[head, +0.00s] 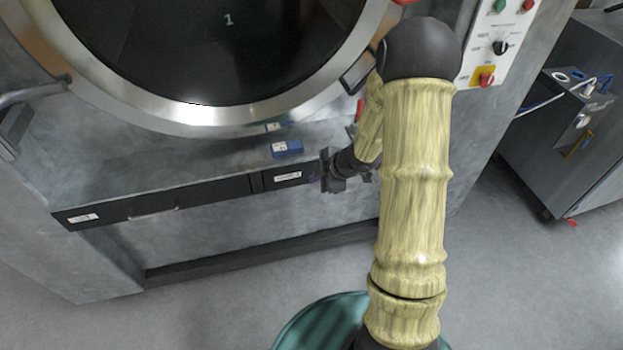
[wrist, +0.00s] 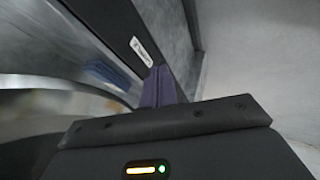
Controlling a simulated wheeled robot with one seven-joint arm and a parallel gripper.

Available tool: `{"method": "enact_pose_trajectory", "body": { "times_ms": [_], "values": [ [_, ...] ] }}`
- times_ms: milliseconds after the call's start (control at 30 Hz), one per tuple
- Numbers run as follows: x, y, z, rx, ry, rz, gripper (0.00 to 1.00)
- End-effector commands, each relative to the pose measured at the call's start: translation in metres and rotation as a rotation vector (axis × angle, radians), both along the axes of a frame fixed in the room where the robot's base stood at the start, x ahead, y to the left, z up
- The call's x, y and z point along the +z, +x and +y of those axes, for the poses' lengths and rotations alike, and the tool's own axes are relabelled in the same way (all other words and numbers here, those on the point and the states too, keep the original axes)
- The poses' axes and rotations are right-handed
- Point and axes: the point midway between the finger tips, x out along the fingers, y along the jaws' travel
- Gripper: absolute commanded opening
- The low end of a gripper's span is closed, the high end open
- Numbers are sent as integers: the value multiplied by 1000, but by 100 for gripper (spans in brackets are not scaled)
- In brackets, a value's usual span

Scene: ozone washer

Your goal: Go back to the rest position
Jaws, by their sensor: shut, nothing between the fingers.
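My gripper (head: 329,171) is at the end of my arm, in front of the right part of the washer's lower front edge, pointing left. In the wrist view its purple-grey fingers (wrist: 158,87) are together with nothing between them. The washer (head: 120,150) is a grey machine with a large round dark door (head: 220,50) marked 1, which is shut.
Black drawers with white labels (head: 155,202) run below the ledge. A control panel (head: 497,40) with buttons and a knob is at the upper right. A dark cabinet (head: 560,130) stands further right. The grey floor (head: 520,270) between is clear.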

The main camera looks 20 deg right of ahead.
Motion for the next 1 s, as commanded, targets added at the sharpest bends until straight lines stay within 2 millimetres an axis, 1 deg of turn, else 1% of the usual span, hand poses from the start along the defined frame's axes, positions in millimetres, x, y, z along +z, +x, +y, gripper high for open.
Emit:
{"method": "enact_pose_trajectory", "body": {
  "times_ms": [67, 533, 633, 767, 833, 933, 1000],
  "values": [
    [2, -2, -2, -1, 0, 0, 0],
    [2, -2, -4, -7, -1, 1, 0],
    [7, -2, -6, -33, -7, 4, 0],
    [26, -3, -9, -148, -28, 19, 0],
    [43, -7, -12, -253, -40, 35, 0],
    [67, -19, -16, -429, -49, 71, 0],
    [83, -31, -19, -556, -46, 102, 0]
  ]
}}
